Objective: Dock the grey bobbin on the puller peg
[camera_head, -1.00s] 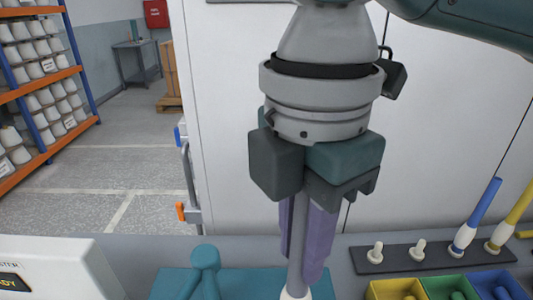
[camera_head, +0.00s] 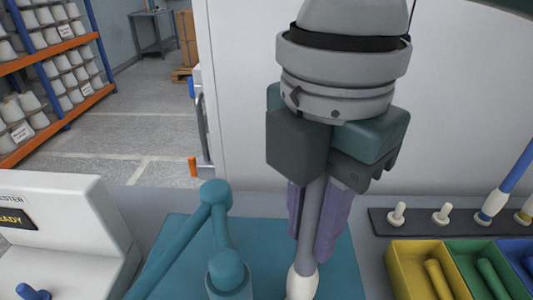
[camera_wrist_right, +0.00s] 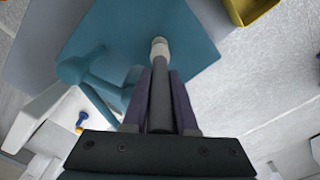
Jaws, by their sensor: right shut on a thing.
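The grey bobbin (camera_head: 311,225) is a long grey shaft with a white end (camera_head: 302,283). My right gripper (camera_head: 319,225) is shut on it, with purple fingers along both sides, and holds it upright, white end down, over the teal mat (camera_head: 345,262). The right wrist view shows the bobbin (camera_wrist_right: 160,105) between the fingers, its white end over the mat (camera_wrist_right: 195,40). A teal jointed device (camera_head: 228,272) stands on the mat just left of the bobbin. I cannot tell which part is the puller peg. My left gripper is not in view.
A dark rail (camera_head: 418,221) at right has two bare white pegs and a blue bobbin (camera_head: 512,180). Yellow (camera_head: 405,270), green and blue bins stand before it. A white tester (camera_head: 75,235) with a blue knob is at left. A white cabinet wall stands behind.

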